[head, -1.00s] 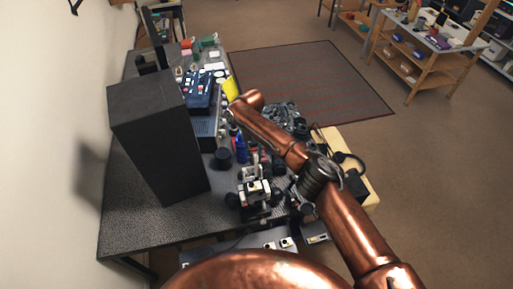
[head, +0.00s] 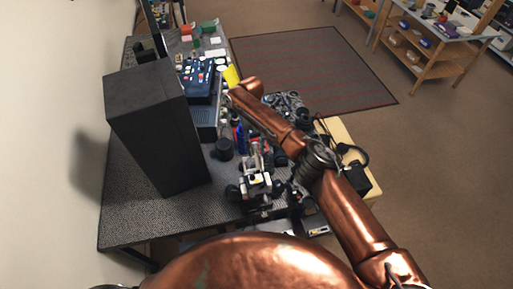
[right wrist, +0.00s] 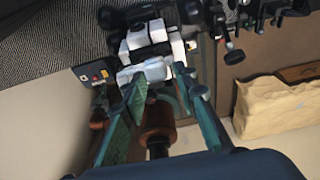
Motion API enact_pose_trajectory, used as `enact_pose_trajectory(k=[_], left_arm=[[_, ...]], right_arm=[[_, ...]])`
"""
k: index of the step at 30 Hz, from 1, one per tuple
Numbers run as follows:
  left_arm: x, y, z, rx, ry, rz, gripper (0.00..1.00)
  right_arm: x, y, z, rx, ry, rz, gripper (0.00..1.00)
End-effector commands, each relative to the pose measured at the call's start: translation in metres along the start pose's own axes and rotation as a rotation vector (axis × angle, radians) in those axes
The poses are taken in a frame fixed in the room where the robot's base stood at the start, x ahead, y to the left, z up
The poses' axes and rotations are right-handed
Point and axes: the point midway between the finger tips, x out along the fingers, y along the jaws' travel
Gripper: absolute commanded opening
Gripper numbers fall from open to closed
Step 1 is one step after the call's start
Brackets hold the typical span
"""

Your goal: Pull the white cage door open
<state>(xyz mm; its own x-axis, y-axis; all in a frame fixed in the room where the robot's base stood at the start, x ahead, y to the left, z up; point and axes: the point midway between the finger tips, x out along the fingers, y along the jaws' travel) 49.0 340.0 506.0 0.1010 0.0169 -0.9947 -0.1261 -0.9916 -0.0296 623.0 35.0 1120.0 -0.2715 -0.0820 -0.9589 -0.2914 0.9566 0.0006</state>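The white cage (head: 257,182) stands on the dark table near its front edge, among black rods and knobs. In the right wrist view the white cage (right wrist: 150,40) is at the top middle, with a pale panel (right wrist: 148,70) on its near side. My right gripper (head: 284,192) is small and partly hidden in the head view, beside the cage on its right. In the right wrist view my gripper (right wrist: 160,82) has its two green fingers apart, with tips close to the pale panel. I cannot tell whether they touch it. My left gripper is not in view.
A tall black box (head: 157,130) stands on the table (head: 130,215) left of the cage. A blue device (head: 198,82) and several small parts lie behind. A beige object (head: 335,132) is at the right. Bare table lies around the box's front.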

Motion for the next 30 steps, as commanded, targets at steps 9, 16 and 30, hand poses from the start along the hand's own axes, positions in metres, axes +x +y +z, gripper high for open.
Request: enact_pose_trajectory(k=[9, 16, 30], left_arm=[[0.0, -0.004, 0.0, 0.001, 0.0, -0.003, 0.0], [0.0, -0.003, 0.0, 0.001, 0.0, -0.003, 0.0], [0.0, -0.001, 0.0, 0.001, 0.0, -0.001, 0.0]], right_arm=[[-0.001, -0.001, 0.0, 0.002, -0.001, 0.001, 0.33], [-0.024, -0.001, 0.0, 0.004, -0.003, 0.0, 0.33], [-0.073, -0.001, -0.001, 0.0, -0.004, -0.005, 0.33]])
